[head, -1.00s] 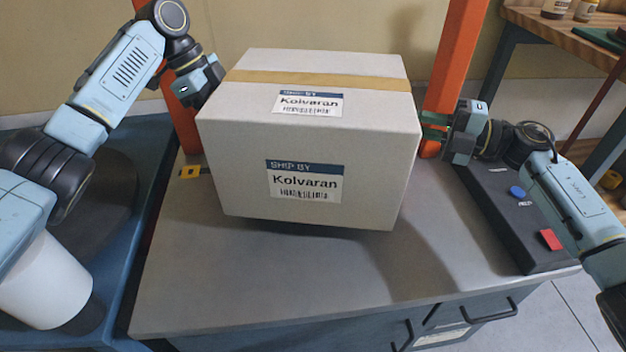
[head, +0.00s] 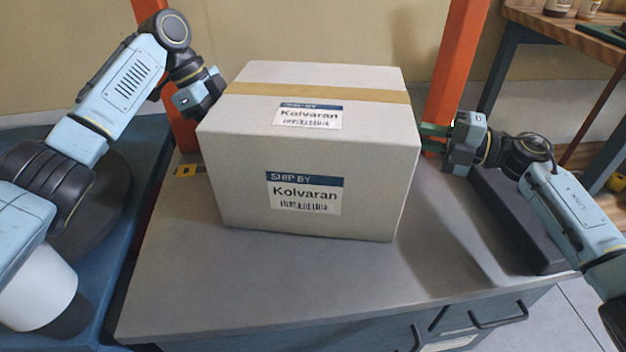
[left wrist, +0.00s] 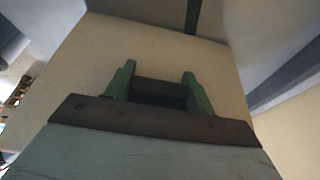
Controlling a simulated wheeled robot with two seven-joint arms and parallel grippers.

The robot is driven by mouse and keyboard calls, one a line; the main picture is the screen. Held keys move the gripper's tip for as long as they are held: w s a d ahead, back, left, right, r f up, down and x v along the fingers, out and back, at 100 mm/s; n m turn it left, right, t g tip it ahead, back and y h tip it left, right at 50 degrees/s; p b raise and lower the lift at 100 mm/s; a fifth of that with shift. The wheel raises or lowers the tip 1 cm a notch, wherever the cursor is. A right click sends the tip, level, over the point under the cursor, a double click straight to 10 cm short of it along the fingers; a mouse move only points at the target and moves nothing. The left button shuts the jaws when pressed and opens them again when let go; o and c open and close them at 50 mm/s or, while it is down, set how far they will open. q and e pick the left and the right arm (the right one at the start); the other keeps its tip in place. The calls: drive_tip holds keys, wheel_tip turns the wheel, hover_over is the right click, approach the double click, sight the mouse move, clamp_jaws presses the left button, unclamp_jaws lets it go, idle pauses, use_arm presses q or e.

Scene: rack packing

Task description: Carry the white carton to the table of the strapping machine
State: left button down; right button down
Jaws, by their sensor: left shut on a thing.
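The white carton (head: 245,190) has a tan tape band and Kolvaran labels on its top and front. It is upright on, or just above, the grey table (head: 270,290) of the strapping machine, between its orange posts (head: 455,60). My left gripper (head: 212,88) is at the carton's left side, its fingertips hidden behind the carton. In the left wrist view, the green fingers (left wrist: 158,85) are against the carton's wall (left wrist: 150,50). My right gripper (head: 436,137) meets the carton's right side with its green fingers; their gap cannot be made out.
A dark panel (head: 520,225) lies along the table's right side, under my right arm. A wooden shelf (head: 560,35) with small jars stands at the back right. The front of the table is clear.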

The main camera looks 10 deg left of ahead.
use_arm(q)
drive_tip(key=c, duration=0.9)
unclamp_jaws()
drive_tip(key=shift+a+f, duration=0.1)
use_arm(e)
drive_tip(key=c, duration=1.7)
unclamp_jaws()
drive_tip(key=shift+d, duration=0.15)
drive_tip(key=shift+c, duration=0.2)
use_arm(q)
drive_tip(key=o, duration=0.4)
use_arm(e)
drive_tip(key=o, duration=0.4)
use_arm(q)
drive_tip(key=a+r, duration=0.1)
drive_tip(key=a, duration=0.3)
drive_tip(key=a+r, duration=0.2)
drive_tip(key=a, duration=0.3)
drive_tip(key=a+r, duration=0.1)
drive_tip(key=a, duration=0.3)
drive_tip(key=shift+a+r, duration=0.35)
drive_tip(key=shift+a, duration=0.05)
use_arm(e)
drive_tip(key=v, duration=1.1)
drive_tip(key=shift+s+d, duration=0.2)
drive_tip(key=shift+d, duration=0.2)
